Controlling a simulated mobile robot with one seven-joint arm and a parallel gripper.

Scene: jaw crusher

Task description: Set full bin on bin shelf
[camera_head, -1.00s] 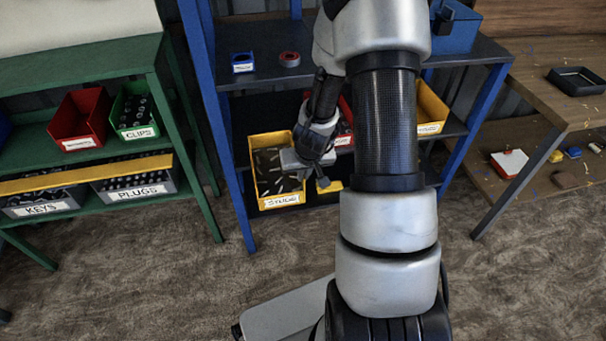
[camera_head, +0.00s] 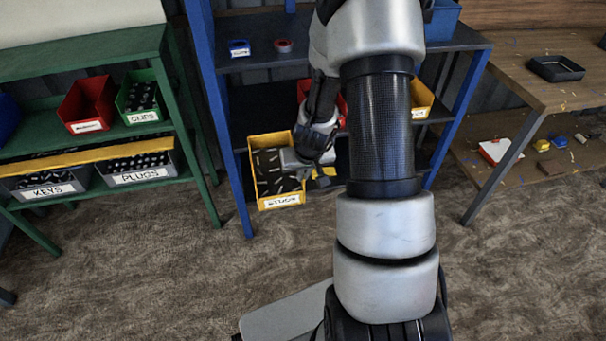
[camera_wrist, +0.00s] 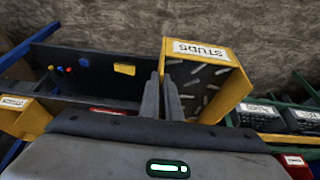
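A yellow bin labelled STUDS (camera_head: 281,201), filled with dark and light studs, is at the front of the blue-framed rack. In the wrist view the bin (camera_wrist: 226,97) is right of my fingers, its side wall between them. My gripper (camera_head: 318,170) is shut on that wall; in the wrist view the fingers (camera_wrist: 163,95) stand close together. The bin looks roughly level. A green shelf unit (camera_head: 80,47) with labelled bins stands at the left; no label marks it as the bin shelf.
The green unit holds a red bin (camera_head: 88,126), a green CLIPS bin (camera_head: 143,117), and KEYS (camera_head: 47,191) and PLUGS (camera_head: 141,177) bins below. The blue rack (camera_head: 238,150) holds a red and another yellow bin (camera_head: 421,113). A wooden bench (camera_head: 540,98) is right. The front floor is open.

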